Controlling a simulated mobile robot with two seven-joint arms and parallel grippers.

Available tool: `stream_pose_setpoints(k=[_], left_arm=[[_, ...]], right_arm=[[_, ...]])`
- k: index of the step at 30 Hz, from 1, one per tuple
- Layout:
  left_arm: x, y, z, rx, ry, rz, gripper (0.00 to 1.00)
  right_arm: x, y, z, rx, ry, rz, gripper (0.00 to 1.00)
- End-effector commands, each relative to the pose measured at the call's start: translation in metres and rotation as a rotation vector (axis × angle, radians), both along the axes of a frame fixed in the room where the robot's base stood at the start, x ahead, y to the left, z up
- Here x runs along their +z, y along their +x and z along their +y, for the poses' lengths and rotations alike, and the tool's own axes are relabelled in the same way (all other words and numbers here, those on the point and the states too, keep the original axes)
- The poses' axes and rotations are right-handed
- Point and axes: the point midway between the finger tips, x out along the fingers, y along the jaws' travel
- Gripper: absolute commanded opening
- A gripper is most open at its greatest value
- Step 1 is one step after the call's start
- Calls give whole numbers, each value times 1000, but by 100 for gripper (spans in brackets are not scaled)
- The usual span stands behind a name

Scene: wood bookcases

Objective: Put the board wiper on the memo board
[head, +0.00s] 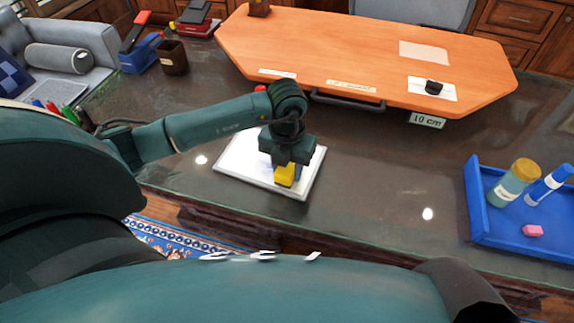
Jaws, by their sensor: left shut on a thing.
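The white memo board (240,165) lies flat on the dark desk, in the middle of the head view. My left gripper (289,163) points down over the right part of the board. It is shut on the board wiper (285,174), which shows a yellow part and a little blue below the jaws. The wiper appears over the board; I cannot tell whether it touches the surface. The gripper hides part of both the wiper and the board. My right gripper is not in view.
A blue tray (482,222) at the right holds a jar (515,184), a marker (549,185) and a pink block (532,231). A large orange wooden board (330,50) lies behind. The dark desk (390,180) between memo board and tray is clear.

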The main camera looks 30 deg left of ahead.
Motion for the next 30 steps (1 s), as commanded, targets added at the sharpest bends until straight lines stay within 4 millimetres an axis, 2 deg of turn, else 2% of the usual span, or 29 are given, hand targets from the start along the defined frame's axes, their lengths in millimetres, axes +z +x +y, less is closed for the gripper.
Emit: stream_pose_setpoints(k=[7,8,15,23,26,30], left_arm=[[-4,0,0,0,0,0,16],[-3,0,0,0,0,0,39],[-2,0,0,0,0,0,59],[-1,0,0,0,0,0,59],[6,1,0,0,-1,-2,59],[29,1,0,-1,0,-5,59]], right_arm=[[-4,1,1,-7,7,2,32],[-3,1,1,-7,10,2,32],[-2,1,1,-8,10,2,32],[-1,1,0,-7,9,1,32],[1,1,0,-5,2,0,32],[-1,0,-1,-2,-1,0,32]])
